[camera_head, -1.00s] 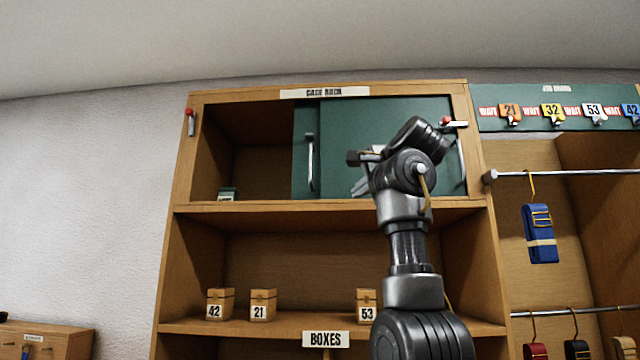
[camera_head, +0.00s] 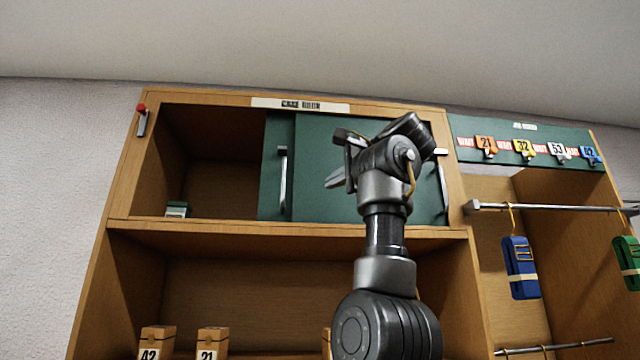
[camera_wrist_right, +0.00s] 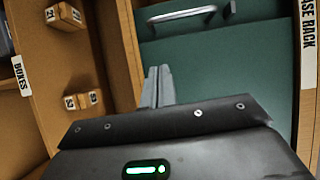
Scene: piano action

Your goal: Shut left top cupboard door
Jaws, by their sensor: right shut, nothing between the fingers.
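The top cupboard has green sliding doors. The left door (camera_head: 274,195) is slid to the right, mostly behind the right door (camera_head: 312,150), and the left part of the cupboard stands open. The left door's upright metal handle (camera_head: 283,178) shows at its left side; a metal handle also shows at the top of the right wrist view (camera_wrist_right: 185,14). My right gripper (camera_head: 334,182) is in front of the right door, to the right of that handle. Its fingers (camera_wrist_right: 158,86) are together and empty, apart from the handle. My left gripper is out of view.
A small green-and-white box (camera_head: 177,210) sits inside the open left part. A red-tipped metal piece (camera_head: 141,120) is on the cupboard's left post. Numbered boxes (camera_head: 156,342) stand on the shelf below. A rail with a blue strap (camera_head: 520,268) is on the right.

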